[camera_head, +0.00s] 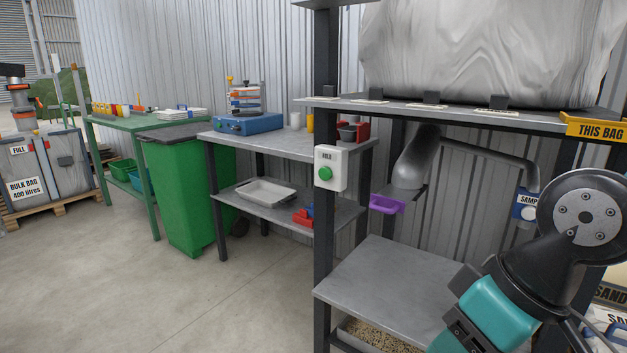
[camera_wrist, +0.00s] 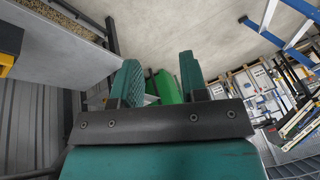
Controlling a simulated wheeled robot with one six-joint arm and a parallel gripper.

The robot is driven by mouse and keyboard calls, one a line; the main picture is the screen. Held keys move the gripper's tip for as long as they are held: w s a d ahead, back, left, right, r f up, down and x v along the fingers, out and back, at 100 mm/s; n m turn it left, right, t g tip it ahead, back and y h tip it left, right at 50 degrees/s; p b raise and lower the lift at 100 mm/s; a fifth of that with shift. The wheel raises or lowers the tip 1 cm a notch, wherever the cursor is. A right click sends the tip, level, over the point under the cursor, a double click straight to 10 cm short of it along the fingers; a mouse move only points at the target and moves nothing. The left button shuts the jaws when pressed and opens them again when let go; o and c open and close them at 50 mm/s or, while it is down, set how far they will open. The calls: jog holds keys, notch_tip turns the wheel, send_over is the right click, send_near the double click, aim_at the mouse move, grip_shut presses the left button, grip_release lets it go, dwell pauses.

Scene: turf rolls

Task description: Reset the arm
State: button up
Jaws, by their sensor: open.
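My arm (camera_head: 497,308), with teal and black parts, is bent at the lower right of the head view, in front of the grey rack. In the wrist view my gripper (camera_wrist: 159,68) has its two teal fingers apart. Nothing is held between them. The green bin (camera_wrist: 166,87) shows in the gap, some way beyond the fingers. I cannot make out the fingertips in the head view.
The rack's lower shelf (camera_head: 395,285) is bare beside my arm. A post carries a HOLD box (camera_head: 331,168) with a green button. A purple scoop-like piece (camera_head: 386,204) sits under a grey spout (camera_head: 416,158). The green bin (camera_head: 187,195) stands left; the floor before it is clear.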

jog(key=s+r+p, duration=0.2)
jog(key=r+p, duration=0.7)
jog(key=s+r+g+p, duration=0.1)
jog(key=s+r+p, duration=0.1)
jog(key=r+p, duration=0.6)
notch_tip(320, 180, up, 2)
jog(key=shift+s+r+g+p, duration=0.1)
jog(key=shift+s+g+p, duration=0.05)
jog(key=shift+g+p, duration=0.2)
